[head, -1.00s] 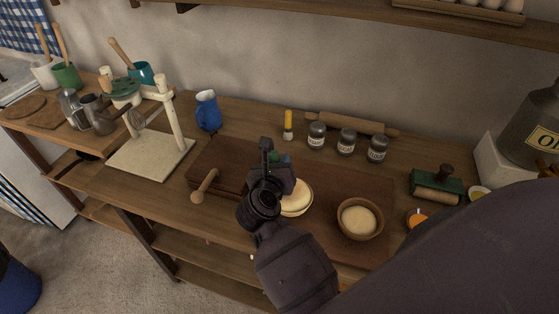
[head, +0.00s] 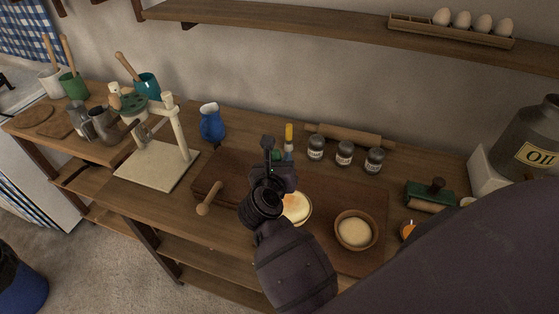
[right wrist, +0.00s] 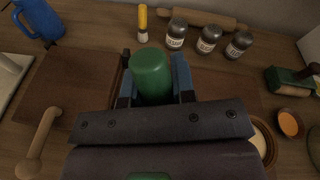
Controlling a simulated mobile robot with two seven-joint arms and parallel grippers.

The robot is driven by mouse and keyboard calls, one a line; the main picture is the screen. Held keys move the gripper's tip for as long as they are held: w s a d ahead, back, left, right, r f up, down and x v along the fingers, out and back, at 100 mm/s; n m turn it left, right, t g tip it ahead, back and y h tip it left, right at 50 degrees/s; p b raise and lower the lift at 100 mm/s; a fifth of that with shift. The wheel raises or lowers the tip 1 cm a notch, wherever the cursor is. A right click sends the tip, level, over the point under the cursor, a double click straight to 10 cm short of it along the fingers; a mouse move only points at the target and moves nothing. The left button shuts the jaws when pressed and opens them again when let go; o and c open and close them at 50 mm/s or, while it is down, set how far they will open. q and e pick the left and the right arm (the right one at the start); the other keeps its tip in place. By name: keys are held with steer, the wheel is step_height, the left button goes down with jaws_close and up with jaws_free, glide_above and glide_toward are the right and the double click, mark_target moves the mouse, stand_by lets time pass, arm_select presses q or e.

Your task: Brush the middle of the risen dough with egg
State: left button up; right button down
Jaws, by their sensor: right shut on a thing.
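My right gripper (head: 272,168) is shut on a green cylindrical handle (right wrist: 150,75), seen end-on between the fingers in the right wrist view. I take it to be the brush; its bristles are hidden. A pale round dough (head: 298,208) on the dark board is partly hidden behind my right gripper in the head view. A yellowish patch shows on its top. I cannot tell whether the brush touches it. A wooden bowl (head: 355,243) to its right holds a pale, dough-like mass. A small dish with orange content (head: 408,230), perhaps egg, stands farther right. My left gripper is out of view.
A wooden mallet-like tool (head: 208,200) lies left. A blue jug (head: 211,122) and a cream stand (head: 158,165) are farther left. A green-and-wood roller (head: 430,196) is at right.

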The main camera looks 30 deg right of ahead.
steer(key=shift+w+a+r, duration=0.1)
steer(key=shift+a, duration=0.2)
steer(key=shift+r, duration=0.1)
